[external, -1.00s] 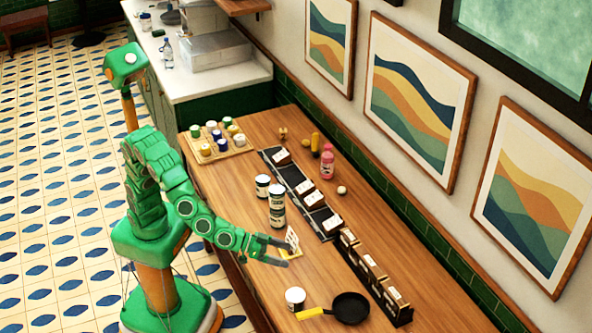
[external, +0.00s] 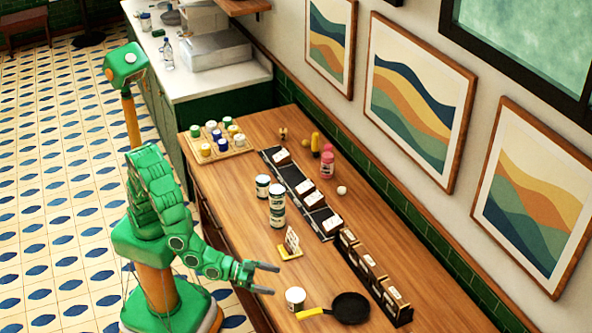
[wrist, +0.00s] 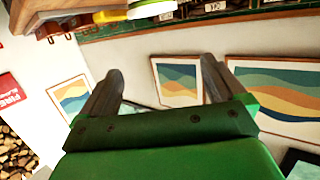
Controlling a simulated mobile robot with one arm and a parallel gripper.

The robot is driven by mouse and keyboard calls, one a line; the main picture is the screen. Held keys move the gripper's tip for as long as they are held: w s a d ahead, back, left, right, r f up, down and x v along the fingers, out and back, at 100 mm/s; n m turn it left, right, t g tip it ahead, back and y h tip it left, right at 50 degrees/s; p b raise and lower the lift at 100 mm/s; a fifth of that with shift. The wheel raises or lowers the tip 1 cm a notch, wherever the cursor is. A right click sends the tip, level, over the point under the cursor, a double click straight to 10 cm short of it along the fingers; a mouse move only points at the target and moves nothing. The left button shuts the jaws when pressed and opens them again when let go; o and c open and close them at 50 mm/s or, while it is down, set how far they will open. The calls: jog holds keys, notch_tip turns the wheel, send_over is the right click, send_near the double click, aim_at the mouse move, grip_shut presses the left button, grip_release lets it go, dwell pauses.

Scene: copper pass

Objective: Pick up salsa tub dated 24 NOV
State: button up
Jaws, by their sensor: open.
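Several white tubs with dark labels stand on the wooden counter. In the external view one tub (external: 295,299) stands alone near the front, beside a pan. A tall stack of tubs (external: 277,208) stands farther back, with another tub (external: 263,187) behind it. The dates are too small to read, so I cannot tell which is 24 NOV. My gripper (external: 275,279) is open and empty, above the counter's near edge, just behind and left of the lone tub. The wrist view shows its fingers apart (wrist: 162,68) with nothing between them.
A black pan (external: 350,308) with a yellow handle lies right of the lone tub. A card on a yellow stand (external: 290,246) is behind my gripper. A row of dark bins (external: 300,191) runs along the counter. A board (external: 240,149) holds several coloured jars.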

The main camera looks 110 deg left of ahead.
send_near(291, 294)
jog(key=x, duration=0.2)
jog(key=shift+w+a+f, duration=0.15)
jog(key=shift+w+f, duration=0.05)
jog(key=shift+x, duration=3.85)
jog(key=shift+f, duration=0.15)
jog(key=c, duration=1.1)
